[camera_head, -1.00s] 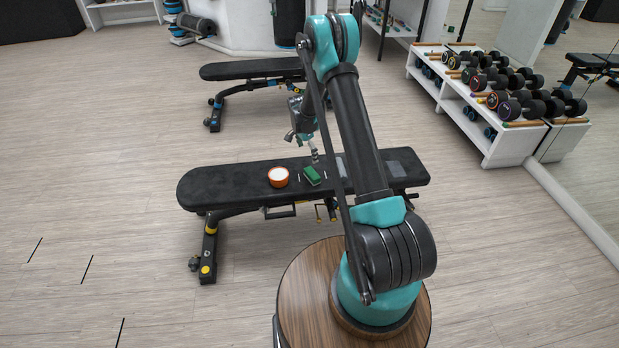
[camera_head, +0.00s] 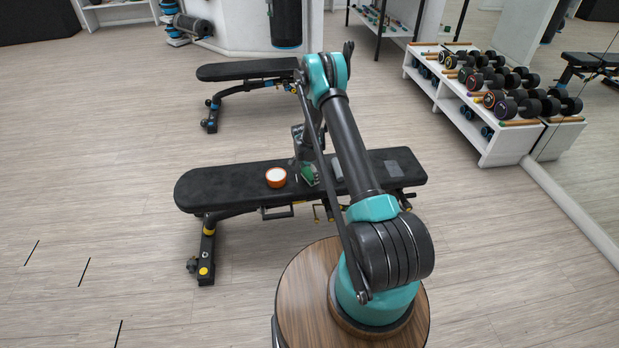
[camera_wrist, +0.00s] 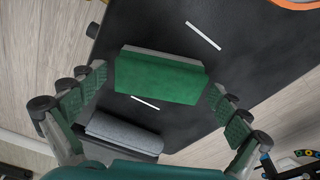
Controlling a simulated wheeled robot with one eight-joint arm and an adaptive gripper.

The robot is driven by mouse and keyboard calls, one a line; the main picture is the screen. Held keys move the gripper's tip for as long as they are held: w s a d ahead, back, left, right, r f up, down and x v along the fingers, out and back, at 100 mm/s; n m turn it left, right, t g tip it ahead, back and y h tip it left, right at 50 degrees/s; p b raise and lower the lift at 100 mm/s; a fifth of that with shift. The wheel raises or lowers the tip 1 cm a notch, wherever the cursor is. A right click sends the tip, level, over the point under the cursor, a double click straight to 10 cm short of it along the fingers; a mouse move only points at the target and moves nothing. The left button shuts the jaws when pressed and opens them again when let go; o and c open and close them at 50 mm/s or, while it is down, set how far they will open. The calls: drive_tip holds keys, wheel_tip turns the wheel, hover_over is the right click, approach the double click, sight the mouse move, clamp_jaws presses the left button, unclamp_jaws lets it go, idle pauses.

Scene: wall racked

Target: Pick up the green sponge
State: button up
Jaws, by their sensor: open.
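The green sponge (camera_wrist: 158,77) lies on the black padded bench (camera_head: 228,186), beside an orange-rimmed round container with a white top (camera_head: 276,177). It also shows in the head view (camera_head: 308,174), partly hidden by my gripper. In the wrist view my gripper (camera_wrist: 156,97) is open. Its two green-padded fingers stand to the left and right of the sponge, with a gap on each side. Nothing is held.
Two white lines mark the bench around the sponge. A second bench (camera_head: 245,70) stands behind, and a white dumbbell rack (camera_head: 490,140) stands at the right.

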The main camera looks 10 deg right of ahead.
sight(310, 173)
drive_tip(key=shift+f, duration=0.15)
drive_tip(key=c, duration=1.2)
wheel_tip(310, 173, up, 20)
drive_tip(key=o, duration=0.7)
drive_tip(key=c, duration=0.5)
